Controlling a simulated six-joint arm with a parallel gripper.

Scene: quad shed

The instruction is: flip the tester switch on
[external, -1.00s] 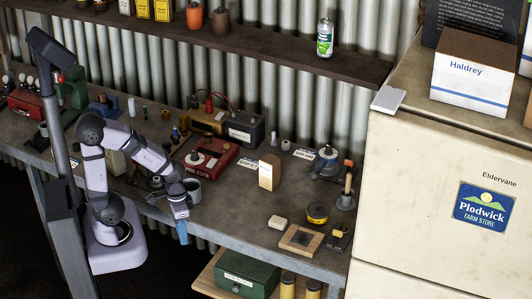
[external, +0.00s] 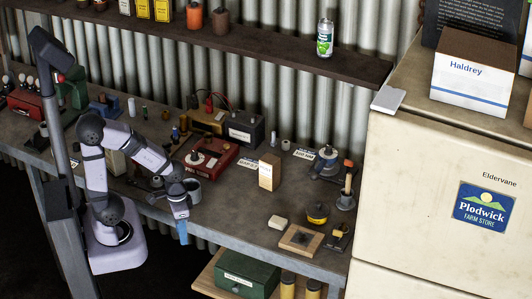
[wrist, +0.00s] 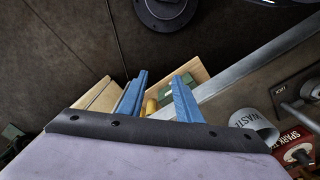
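The red spark tester (external: 216,151) stands on the bench to the right of my arm, with a pale round part and a dark knob on top. In the wrist view part of the tester (wrist: 279,138) shows at the lower right edge, with the word SPARK on it. I cannot tell its switch's position. My gripper (external: 182,232) points down at the bench's front edge, in front of and left of the tester and apart from it. In the wrist view the two blue fingers of my gripper (wrist: 158,88) are spread with nothing between them.
A grey waste cup (external: 193,190) stands between my gripper and the tester; its label shows in the wrist view (wrist: 250,123). A battery (external: 241,133) is behind the tester, and a tan box (external: 269,172) stands to its right. A green box (external: 248,274) is on the lower shelf.

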